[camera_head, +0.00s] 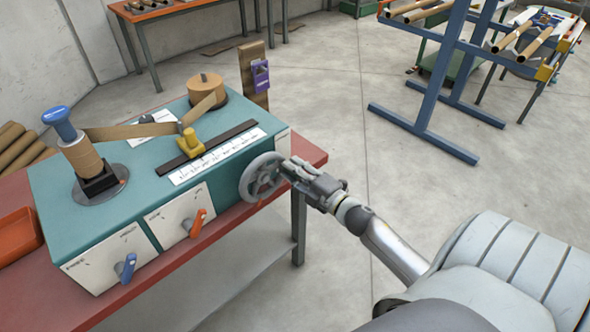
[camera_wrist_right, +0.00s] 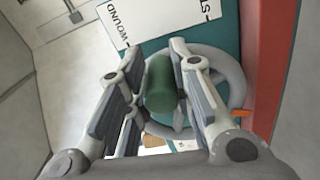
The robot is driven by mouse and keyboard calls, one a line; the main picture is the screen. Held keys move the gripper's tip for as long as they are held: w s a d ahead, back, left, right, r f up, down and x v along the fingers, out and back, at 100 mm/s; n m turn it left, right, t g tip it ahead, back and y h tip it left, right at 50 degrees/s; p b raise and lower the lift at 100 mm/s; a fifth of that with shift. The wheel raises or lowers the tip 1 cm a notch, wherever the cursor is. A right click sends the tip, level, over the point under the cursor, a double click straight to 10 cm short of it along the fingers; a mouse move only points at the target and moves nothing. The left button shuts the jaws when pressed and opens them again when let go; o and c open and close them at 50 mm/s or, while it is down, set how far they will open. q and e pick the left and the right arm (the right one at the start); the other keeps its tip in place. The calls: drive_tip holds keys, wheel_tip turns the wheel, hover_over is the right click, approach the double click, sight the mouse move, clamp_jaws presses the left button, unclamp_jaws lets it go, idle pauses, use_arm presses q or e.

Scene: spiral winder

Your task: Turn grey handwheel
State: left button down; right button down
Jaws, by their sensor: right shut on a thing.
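The grey handwheel (camera_head: 246,184) is a spoked wheel on the right end of the teal-topped winder's front face. Its grey rim also shows in the right wrist view (camera_wrist_right: 237,82), behind my fingers. A dark green grip (camera_wrist_right: 160,86) stands out from the wheel. My right gripper (camera_head: 292,170) is at the wheel's right side. In the wrist view its fingers (camera_wrist_right: 158,58) lie on both sides of the green grip and are shut on it. In the head view the gripper hides the grip and part of the rim. My left gripper is not in view.
The winder (camera_head: 130,178) sits on a red bench (camera_head: 150,270). Its front has an orange lever (camera_head: 197,222) and a blue lever (camera_head: 127,267). A blue-knobbed spindle (camera_head: 66,130) stands on top. A blue rack (camera_head: 430,85) is at the back right. The floor between is clear.

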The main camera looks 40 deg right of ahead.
drive_tip(key=shift+a+r+n, duration=0.2)
drive_tip(key=shift+r+n, duration=0.45)
drive_tip(key=shift+n, duration=0.35)
drive_tip(key=c, duration=1.3)
unclamp_jaws()
drive_tip(key=shift+o, duration=0.2)
drive_tip(key=s, duration=1.2)
drive_tip(key=shift+d, duration=0.45)
